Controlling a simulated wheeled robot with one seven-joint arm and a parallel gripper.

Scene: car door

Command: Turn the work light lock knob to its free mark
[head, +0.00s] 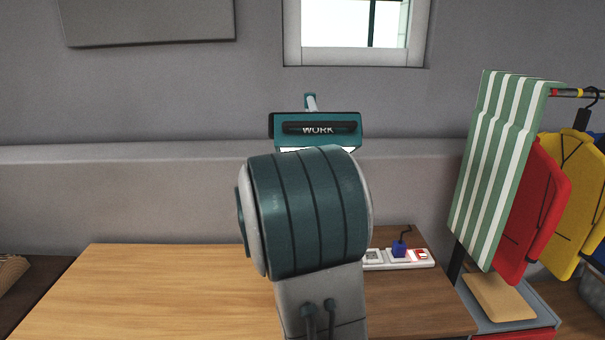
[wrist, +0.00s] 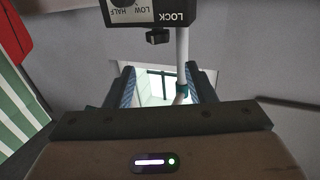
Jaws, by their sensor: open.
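The teal work light (head: 318,128), lettered WORK, stands behind my arm in the head view. My arm hides its lower part and my gripper there. The wrist view shows a dark control box (wrist: 150,12) upside down at the top edge, with LOCK, LOW and HALF lettering, cut off by the frame. A small black knob (wrist: 158,37) sticks out by the LOCK lettering. I cannot read where it points, and no free mark shows. My gripper (wrist: 165,80) is open, its fingers apart and not touching the knob. The light's white pole (wrist: 182,55) passes near the right finger.
A wooden table (head: 160,290) spans the front, its left part clear. A power strip (head: 410,260) with a blue plug lies at the right. A striped cloth (head: 500,165) and clothes hang on a rail further right. A window (head: 355,30) is in the wall behind.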

